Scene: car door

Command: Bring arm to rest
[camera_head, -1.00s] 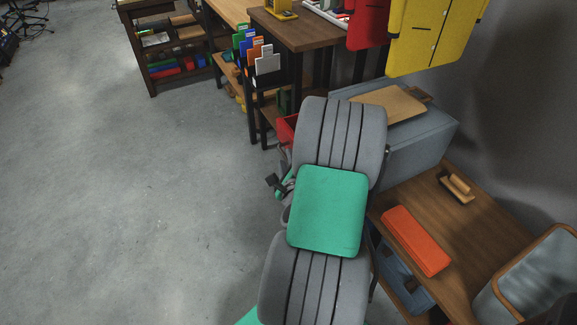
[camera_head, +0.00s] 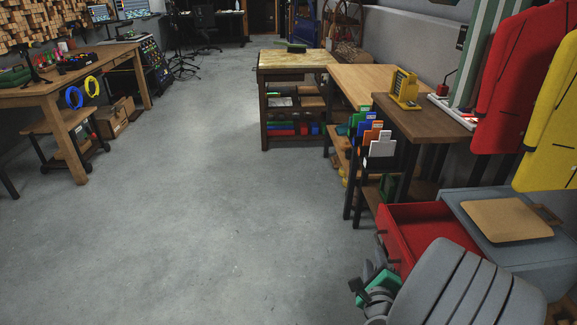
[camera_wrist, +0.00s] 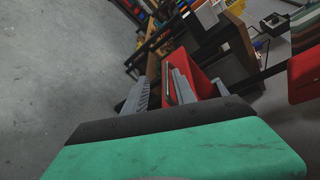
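My arm, with grey ribbed covers and a green patch, fills the bottom right of the head view. My gripper sits at its far side in that view, small and partly hidden by the arm. In the wrist view my gripper (camera_wrist: 158,94) shows two grey fingers standing apart beyond the green and black part of my arm. Nothing shows between the fingertips except the background. The fingers point towards a red open drawer (camera_wrist: 193,72), which also shows in the head view (camera_head: 425,230) beside the arm. No car door is in view.
A grey-blue cabinet (camera_head: 535,255) with a tan board (camera_head: 505,219) stands at the right. Behind it are a dark wooden table (camera_head: 420,122) and red (camera_head: 520,75) and yellow (camera_head: 555,130) hanging garments. A workbench (camera_head: 60,95) stands at the left. The grey floor (camera_head: 220,210) between is clear.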

